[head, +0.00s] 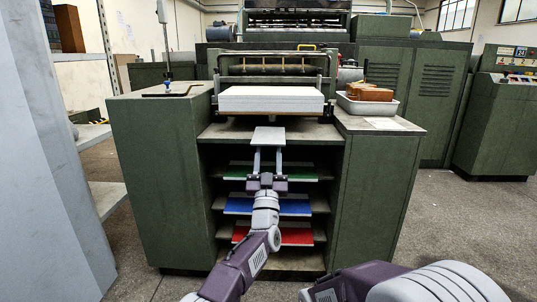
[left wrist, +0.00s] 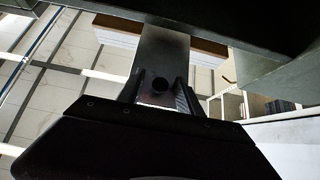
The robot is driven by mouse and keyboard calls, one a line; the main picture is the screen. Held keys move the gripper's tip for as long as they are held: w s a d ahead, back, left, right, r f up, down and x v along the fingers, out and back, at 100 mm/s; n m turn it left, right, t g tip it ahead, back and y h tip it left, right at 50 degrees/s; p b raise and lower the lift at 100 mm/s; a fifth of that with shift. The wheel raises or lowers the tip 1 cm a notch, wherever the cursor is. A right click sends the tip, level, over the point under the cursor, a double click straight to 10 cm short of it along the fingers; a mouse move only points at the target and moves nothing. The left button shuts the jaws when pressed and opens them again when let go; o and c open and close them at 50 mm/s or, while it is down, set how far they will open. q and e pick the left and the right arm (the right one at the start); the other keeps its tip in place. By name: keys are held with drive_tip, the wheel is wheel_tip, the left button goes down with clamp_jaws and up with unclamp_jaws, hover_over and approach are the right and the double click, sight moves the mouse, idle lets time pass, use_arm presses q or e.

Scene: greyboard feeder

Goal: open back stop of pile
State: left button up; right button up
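A flat grey plate (head: 268,137), which appears to be the back stop, sits at the front middle of the feeder, just below the pile. The pile of white board (head: 270,99) lies on the feeder behind it. My left gripper (head: 268,150) reaches forward with its two fingers apart, their tips at the plate's near edge. In the left wrist view the plate (left wrist: 165,55) with a dark round spot runs ahead between the fingers. Whether the fingers touch it I cannot tell. My right gripper is outside the view; only its arm shows at the bottom right.
Below my left arm are open shelves with green (head: 240,172), blue (head: 285,208) and red (head: 290,237) sheets. A white tray (head: 367,108) with brown blocks stands on the right cabinet top. Green cabinet walls flank the shelf opening.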

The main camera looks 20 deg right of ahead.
sight(268, 144)
use_arm(q)
wheel_tip(268, 144, up, 5)
drive_tip(key=p, duration=0.4)
drive_tip(key=s+d+r+p, duration=0.2)
drive_tip(key=s+d+r, duration=0.4)
drive_tip(key=s+d, duration=0.2)
drive_tip(key=shift+s, duration=0.35)
